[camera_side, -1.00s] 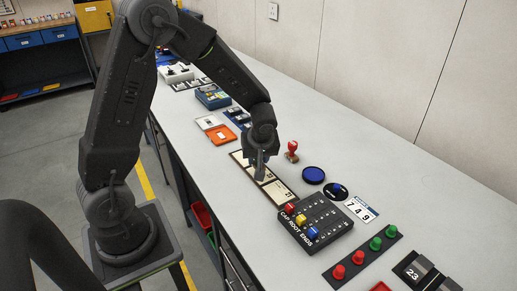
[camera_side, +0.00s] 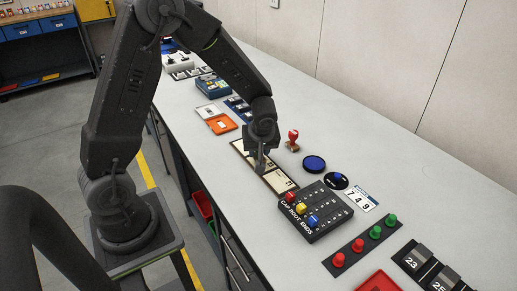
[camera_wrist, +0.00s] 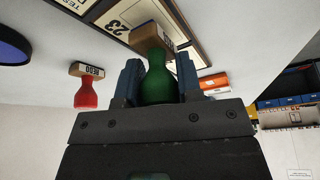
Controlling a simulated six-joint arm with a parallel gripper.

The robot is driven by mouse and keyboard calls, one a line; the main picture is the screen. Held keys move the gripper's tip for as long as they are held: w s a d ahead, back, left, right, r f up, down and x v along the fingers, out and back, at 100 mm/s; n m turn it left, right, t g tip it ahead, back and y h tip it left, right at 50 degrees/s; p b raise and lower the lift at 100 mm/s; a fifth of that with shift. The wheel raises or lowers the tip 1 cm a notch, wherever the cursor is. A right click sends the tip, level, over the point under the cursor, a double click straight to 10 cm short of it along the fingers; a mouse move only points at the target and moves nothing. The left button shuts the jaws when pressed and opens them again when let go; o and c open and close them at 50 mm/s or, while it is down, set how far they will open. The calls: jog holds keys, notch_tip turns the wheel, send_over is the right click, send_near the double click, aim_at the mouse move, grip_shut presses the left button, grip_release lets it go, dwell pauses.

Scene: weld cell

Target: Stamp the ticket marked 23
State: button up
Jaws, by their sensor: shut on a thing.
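My gripper (camera_wrist: 153,85) is shut on a green-handled stamp (camera_wrist: 157,75) with a wooden block, held block-outward between its blue fingers. In the wrist view the block is beside and partly over the ticket marked 23 (camera_wrist: 118,22); I cannot tell whether it touches. That ticket lies in a dark-framed ticket tray (camera_wrist: 205,42) with other tickets. In the side view my gripper (camera_side: 261,169) is low over the middle of the tray (camera_side: 239,150) and hides part of it; the held stamp is hard to make out there.
A red-handled stamp (camera_side: 293,140) stands just behind the tray. An orange tray (camera_side: 222,125) is to the left.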

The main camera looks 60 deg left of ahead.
jog(key=shift+f, duration=0.6)
dwell(0.8)
jog(key=shift+r, duration=0.1)
jog(key=shift+r, duration=3.45)
